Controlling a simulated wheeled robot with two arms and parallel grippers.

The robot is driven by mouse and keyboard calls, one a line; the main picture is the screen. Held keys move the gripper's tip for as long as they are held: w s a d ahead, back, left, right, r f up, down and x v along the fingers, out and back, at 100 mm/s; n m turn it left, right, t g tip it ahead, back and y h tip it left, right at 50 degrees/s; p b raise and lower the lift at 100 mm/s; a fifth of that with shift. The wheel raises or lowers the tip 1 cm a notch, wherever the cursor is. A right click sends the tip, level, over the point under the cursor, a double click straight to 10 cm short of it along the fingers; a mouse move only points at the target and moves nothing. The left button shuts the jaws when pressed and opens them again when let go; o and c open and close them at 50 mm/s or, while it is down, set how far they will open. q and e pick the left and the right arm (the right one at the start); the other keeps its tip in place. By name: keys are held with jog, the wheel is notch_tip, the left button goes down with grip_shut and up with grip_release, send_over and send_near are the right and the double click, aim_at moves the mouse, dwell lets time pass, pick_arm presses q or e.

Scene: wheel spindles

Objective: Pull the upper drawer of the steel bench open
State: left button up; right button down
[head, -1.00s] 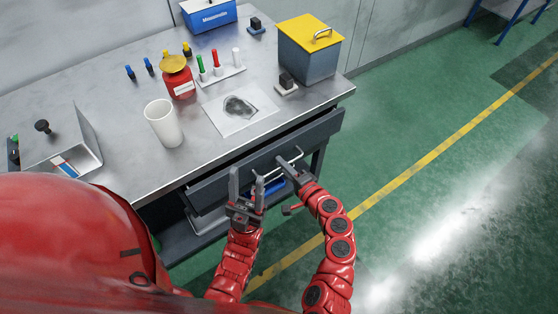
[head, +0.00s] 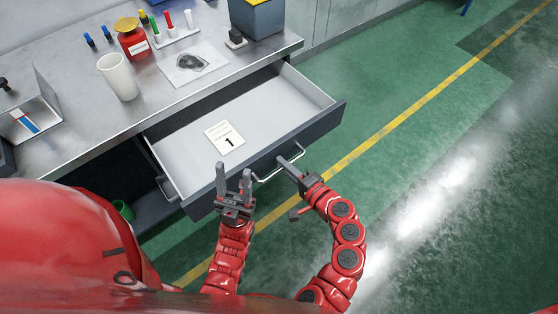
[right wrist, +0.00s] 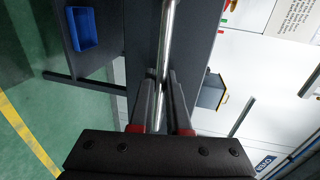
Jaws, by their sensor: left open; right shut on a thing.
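The upper drawer (head: 190,152) of the steel bench (head: 75,130) stands well out from under the bench top, its light interior showing. A card with the number 1 (head: 225,138) lies inside it. My right gripper (head: 285,163) is shut on the drawer's bar handle (head: 268,177) near its right end. In the right wrist view the bar handle (right wrist: 167,45) runs between the two fingers (right wrist: 160,95). My left gripper (head: 233,178) is open, fingers pointing up, just in front of the drawer front, left of the handle, holding nothing.
On the bench top are a white cup (head: 117,77), a red jar (head: 133,42), a marker rack (head: 176,37), a sheet with a dark patch (head: 195,65) and a blue-grey box (head: 258,17). Green floor is open to the right. A blue bin (right wrist: 82,28) shows in the right wrist view.

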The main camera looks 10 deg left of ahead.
jog(key=shift+s+d+f, duration=0.1)
jog(key=shift+s+d, duration=0.6)
jog(key=shift+d, duration=0.1)
jog(key=c, duration=1.2)
grip_release()
jog(key=shift+d, duration=0.1)
jog(key=shift+b+v, duration=0.75)
jog(key=shift+v, duration=7.9)
